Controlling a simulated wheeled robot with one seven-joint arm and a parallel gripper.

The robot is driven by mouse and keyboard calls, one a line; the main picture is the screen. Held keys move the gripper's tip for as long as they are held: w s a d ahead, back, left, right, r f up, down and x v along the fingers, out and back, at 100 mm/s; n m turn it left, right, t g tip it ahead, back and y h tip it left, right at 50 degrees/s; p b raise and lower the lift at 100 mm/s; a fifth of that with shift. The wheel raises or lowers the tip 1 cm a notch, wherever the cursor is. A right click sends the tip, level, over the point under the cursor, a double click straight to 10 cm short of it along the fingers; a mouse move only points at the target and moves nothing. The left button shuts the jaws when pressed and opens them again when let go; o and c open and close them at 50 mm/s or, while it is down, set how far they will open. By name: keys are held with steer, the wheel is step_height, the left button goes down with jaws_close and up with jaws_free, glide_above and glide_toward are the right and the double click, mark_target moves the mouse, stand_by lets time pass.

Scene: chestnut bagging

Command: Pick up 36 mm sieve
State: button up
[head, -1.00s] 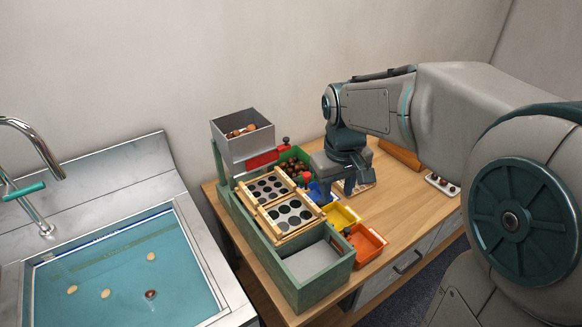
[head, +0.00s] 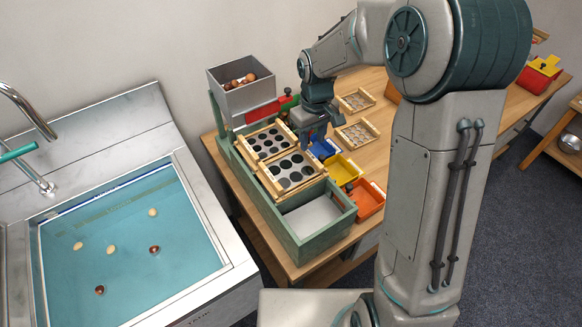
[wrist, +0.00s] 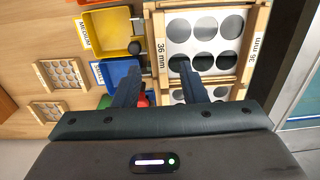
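The 36 mm sieve (wrist: 206,28), a wooden frame around a light plate with several large round holes, carries "36 mm" labels on both sides in the wrist view. In the head view it looks to be the nearer sieve (head: 290,172) on the green sorting box (head: 312,234). My gripper (wrist: 159,64) is open and empty. Its fingers straddle the sieve's left rail in the wrist view, one over the holes, the other outside by the blue bin. Height and contact cannot be told. In the head view my gripper (head: 316,138) is just right of the sieves.
A second sieve (head: 266,141) sits directly behind. A grey hopper (head: 241,97) with chestnuts stands behind that. Blue, yellow (head: 343,170) and orange (head: 366,200) bins line the box's right side. Two spare sieves (head: 357,133) lie on the table. A water-filled sink (head: 130,240) is left.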

mark_target(311, 155)
steer(key=shift+a+f+p, duration=0.1)
steer(key=shift+f+p, duration=0.45)
steer(key=shift+f, duration=2.15)
jaws_close()
